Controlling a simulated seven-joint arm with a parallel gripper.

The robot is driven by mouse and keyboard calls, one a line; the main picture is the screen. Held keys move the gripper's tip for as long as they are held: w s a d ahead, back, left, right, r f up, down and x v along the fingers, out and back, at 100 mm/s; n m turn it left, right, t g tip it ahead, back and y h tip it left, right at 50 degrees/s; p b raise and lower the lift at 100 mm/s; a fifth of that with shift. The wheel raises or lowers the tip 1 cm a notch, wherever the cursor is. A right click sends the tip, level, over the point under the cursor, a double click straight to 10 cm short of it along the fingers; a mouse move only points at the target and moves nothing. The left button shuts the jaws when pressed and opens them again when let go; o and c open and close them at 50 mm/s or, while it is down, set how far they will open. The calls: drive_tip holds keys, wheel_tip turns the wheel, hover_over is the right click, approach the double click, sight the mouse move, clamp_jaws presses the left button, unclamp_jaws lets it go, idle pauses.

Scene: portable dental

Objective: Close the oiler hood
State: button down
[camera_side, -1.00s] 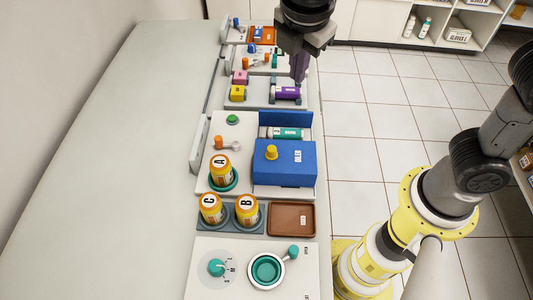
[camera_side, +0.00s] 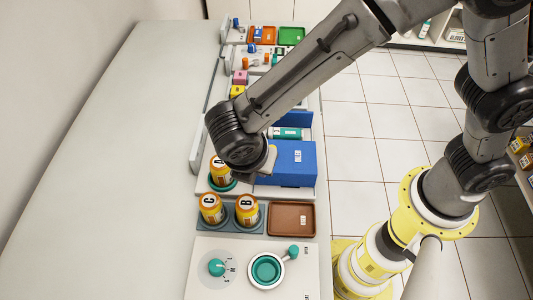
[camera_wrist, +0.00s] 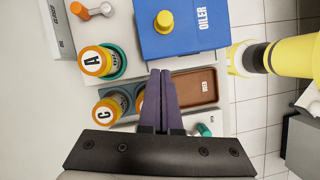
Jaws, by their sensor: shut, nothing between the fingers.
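The oiler has a blue hood (camera_side: 292,160). In the side view its far end stands open, with a green-and-white cylinder (camera_side: 287,133) showing in front of a blue back wall (camera_side: 299,120). In the wrist view the blue hood (camera_wrist: 178,38) has an OILER label and a yellow knob (camera_wrist: 165,21) on top. My gripper (camera_wrist: 161,72) is shut and empty; its purple fingertips appear close to the hood's near edge. Whether they touch it I cannot tell. In the side view my wrist covers the fingers and the knob.
Orange jars A (camera_side: 220,168), B (camera_side: 247,208) and C (camera_side: 211,208) stand left of and nearer than the oiler. A brown tray (camera_side: 291,218) lies in front of it. A teal cup (camera_side: 267,269) and a dial (camera_side: 216,267) are nearest. The long grey counter at left is clear.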

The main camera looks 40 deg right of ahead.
drive_tip(key=d, duration=0.1)
drive_tip(key=w+d+f, duration=0.1)
drive_tip(key=f, duration=0.1)
drive_tip(key=shift+w+d, duration=0.3)
drive_tip(key=shift+d, duration=0.1)
drive_tip(key=shift+w+d, duration=0.4)
drive_tip(key=shift+d, duration=0.25)
drive_tip(key=w+d, duration=0.7)
